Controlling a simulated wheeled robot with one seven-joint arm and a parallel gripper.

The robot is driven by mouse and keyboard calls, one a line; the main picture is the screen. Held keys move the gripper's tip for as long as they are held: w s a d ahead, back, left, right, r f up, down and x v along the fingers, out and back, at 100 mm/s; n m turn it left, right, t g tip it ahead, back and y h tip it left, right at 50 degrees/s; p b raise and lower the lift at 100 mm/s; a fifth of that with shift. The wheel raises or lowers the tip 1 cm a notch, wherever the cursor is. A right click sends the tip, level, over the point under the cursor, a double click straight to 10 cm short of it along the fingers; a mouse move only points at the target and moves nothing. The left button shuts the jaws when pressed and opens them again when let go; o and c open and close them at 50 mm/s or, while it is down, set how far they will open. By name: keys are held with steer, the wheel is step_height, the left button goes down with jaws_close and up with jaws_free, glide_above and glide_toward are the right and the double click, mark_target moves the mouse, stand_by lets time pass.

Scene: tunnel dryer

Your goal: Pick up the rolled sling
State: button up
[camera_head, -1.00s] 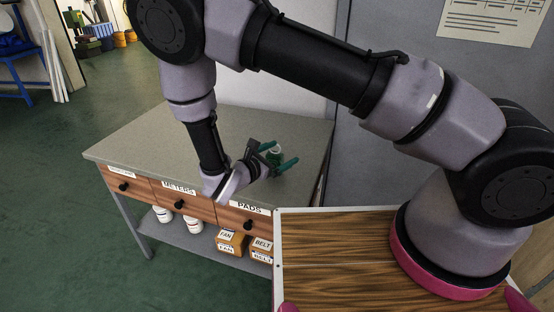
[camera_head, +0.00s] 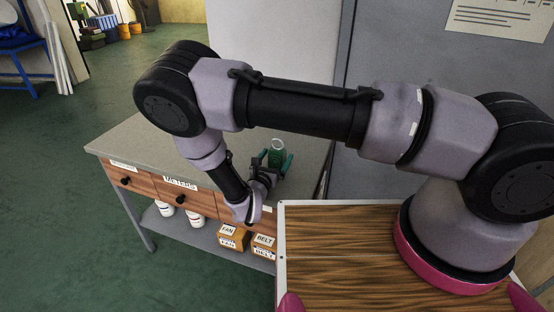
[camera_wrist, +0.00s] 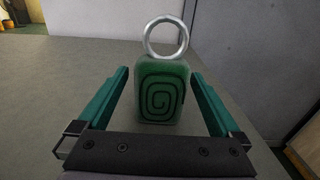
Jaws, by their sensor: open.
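The rolled sling (camera_wrist: 161,92) is a green block with a dark spiral on its near face and a metal ring standing on top. It rests upright on the grey worktop, and it also shows in the head view (camera_head: 276,158). My gripper (camera_wrist: 160,78) is open, with one green finger on each side of the sling. In the head view my gripper (camera_head: 277,163) is low over the worktop at the sling. Small gaps show between the fingers and the sling. The sling's far side is hidden.
The grey worktop (camera_head: 135,143) is otherwise clear around the sling. Labelled drawers (camera_head: 180,194) run along its front. A shelf below holds a FAN box (camera_head: 231,238), a BELT box (camera_head: 262,246) and white tubs (camera_head: 195,220). A grey cabinet (camera_head: 410,50) stands behind at right.

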mark_target(280, 150)
steer(key=shift+x, duration=1.95)
steer(key=shift+r, duration=0.1)
jaws_close()
